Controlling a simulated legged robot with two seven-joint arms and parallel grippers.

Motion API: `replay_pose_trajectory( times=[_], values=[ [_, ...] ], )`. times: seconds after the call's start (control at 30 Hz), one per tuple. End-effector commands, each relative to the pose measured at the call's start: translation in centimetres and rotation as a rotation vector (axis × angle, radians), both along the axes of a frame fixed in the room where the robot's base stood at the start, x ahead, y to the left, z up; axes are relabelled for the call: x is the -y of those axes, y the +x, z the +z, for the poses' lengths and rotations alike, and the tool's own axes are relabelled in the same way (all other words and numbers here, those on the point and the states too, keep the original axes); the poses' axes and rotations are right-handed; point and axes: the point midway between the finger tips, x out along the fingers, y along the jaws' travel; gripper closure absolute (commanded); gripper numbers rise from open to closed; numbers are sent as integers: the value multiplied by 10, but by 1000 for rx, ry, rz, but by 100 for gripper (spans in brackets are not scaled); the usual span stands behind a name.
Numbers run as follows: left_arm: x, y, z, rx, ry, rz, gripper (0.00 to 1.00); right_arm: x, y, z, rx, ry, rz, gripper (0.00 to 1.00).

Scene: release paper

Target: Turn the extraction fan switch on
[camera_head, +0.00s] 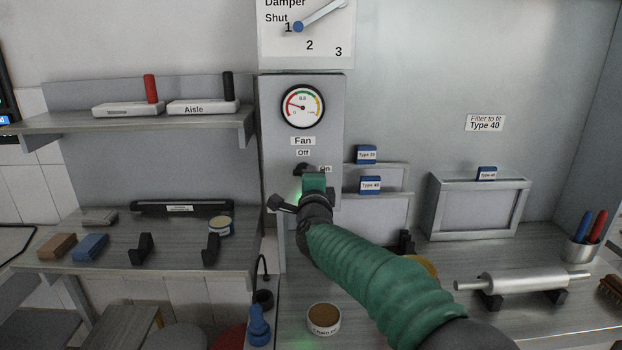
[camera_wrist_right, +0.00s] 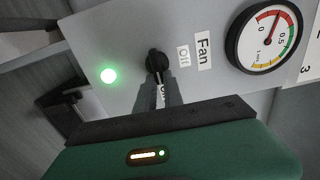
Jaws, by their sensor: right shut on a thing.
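The fan switch (camera_head: 300,169) is a small black knob on the grey panel (camera_head: 270,130), below the labels "Fan" and "Off", with "On" at its lower right. In the right wrist view the knob (camera_wrist_right: 156,63) sits at the tips of my right gripper (camera_wrist_right: 160,80), whose fingers are closed on it. The knob's handle appears to point towards the partly hidden "On" label. A green light (camera_wrist_right: 108,75) glows on the panel beside it. In the head view my right gripper (camera_head: 306,177) largely covers the area under the switch. My left gripper is out of view.
A gauge (camera_head: 302,106) sits above the switch, its needle low in the head view. The damper dial (camera_head: 310,30) is higher up. Filter frames (camera_head: 378,215) stand close to the right of my arm. Shelves (camera_head: 130,122) with blocks and tools lie left.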

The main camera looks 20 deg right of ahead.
Motion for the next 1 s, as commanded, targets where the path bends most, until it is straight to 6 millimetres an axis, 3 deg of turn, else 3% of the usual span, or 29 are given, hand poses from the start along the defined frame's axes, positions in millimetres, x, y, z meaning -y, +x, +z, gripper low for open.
replay_pose_trajectory(
  times=[0.07, 0.1, 0.23, 0.63, 0.77, 1.0],
  values=[
    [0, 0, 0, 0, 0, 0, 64, 0, 0, -4, -6, 3, 1, 100],
    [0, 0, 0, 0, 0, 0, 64, 0, 0, -4, -6, 3, 1, 83],
    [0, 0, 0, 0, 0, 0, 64, 0, 0, -3, -5, 1, 0, 66],
    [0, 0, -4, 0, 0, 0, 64, -3, -10, -2, -1, -1, 1, 66],
    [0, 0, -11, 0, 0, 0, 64, -11, -37, -2, 1, -1, 2, 66],
    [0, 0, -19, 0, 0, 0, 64, -31, -106, -2, 1, -1, 3, 66]
  ],
)
